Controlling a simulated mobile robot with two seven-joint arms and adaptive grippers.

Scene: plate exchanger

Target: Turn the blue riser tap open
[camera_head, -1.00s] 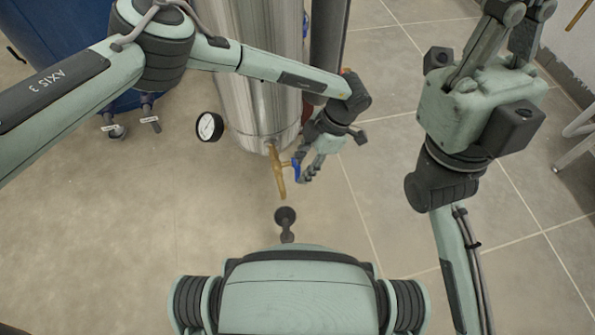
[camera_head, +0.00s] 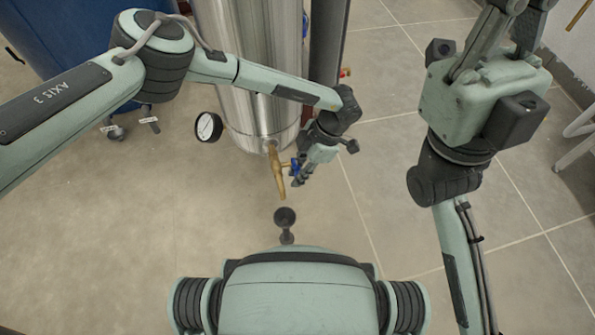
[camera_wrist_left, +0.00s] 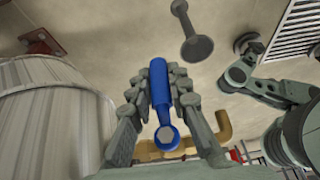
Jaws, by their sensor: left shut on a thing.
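The blue tap handle (camera_head: 294,164) sits on a brass tap (camera_head: 276,168) at the foot of a steel cylinder. My left gripper (camera_head: 298,177) is at the tap's right side, shut on the handle. In the left wrist view the blue handle (camera_wrist_left: 159,82) lies lengthwise between the two fingers, with its bolt end towards the camera. The brass body (camera_wrist_left: 222,128) shows behind the fingers there. In the head view the gripper hides part of the handle. My right gripper (camera_head: 505,45) is at the upper right, away from the tap; its fingertips are outside the frame.
The steel cylinder (camera_head: 255,75) stands behind the tap, with a round gauge (camera_head: 208,127) at its left. A dark funnel-like drain (camera_head: 285,217) is below the spout. A blue drum (camera_head: 70,35) is at the back left.

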